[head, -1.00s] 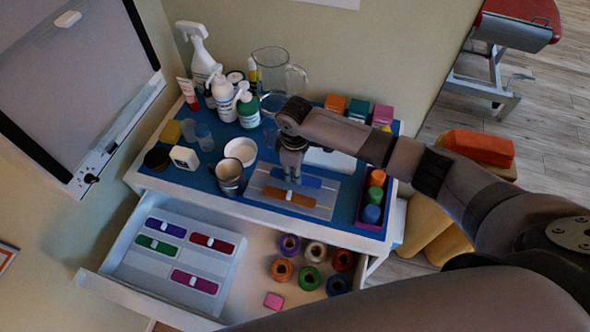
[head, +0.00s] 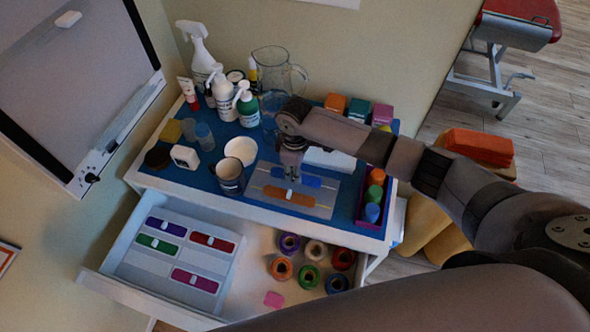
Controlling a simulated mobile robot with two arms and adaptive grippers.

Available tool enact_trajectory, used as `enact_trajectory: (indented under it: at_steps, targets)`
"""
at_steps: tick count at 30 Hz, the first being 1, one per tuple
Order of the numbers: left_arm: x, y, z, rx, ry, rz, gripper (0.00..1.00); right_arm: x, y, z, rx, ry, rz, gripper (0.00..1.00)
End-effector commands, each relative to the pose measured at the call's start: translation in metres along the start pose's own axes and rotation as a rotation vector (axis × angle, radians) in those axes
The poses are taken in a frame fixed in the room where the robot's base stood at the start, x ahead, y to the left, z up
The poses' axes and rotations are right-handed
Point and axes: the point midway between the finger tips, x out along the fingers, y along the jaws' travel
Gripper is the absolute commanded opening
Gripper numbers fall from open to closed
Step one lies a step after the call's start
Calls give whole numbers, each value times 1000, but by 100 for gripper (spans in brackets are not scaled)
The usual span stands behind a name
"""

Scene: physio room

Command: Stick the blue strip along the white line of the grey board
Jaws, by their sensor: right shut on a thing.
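The grey board (head: 262,192) lies flat on the blue top of the cabinet, near its front edge. The blue strip (head: 312,181) is at the back part of the board, lying roughly parallel to the orange strip (head: 290,196) in front of it. My right gripper (head: 292,176) points down over the middle of the blue strip and is shut on it, hiding its centre. I cannot tell whether the strip touches the board. The white line under the blue strip is not clearly visible. My left gripper is not in view.
A steel mug (head: 230,178) and white bowl (head: 241,151) stand left of the board. A purple tray (head: 369,216) of coloured balls stands right. Bottles and a clear jug (head: 272,75) stand behind. The open drawer (head: 150,290) below holds a strip tray (head: 205,257) and tape rolls (head: 312,251).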

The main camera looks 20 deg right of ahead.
Motion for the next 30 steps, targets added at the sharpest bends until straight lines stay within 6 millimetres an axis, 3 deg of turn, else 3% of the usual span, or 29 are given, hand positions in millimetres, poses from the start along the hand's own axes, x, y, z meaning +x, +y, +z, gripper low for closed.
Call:
enact_trajectory:
  at_steps: [29, 30]
  targets:
    - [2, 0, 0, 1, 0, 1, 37, 6, 0, 0, 0, 0, 0, 9]
    - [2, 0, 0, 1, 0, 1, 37, 6, 0, 0, 0, 0, 0, 22]
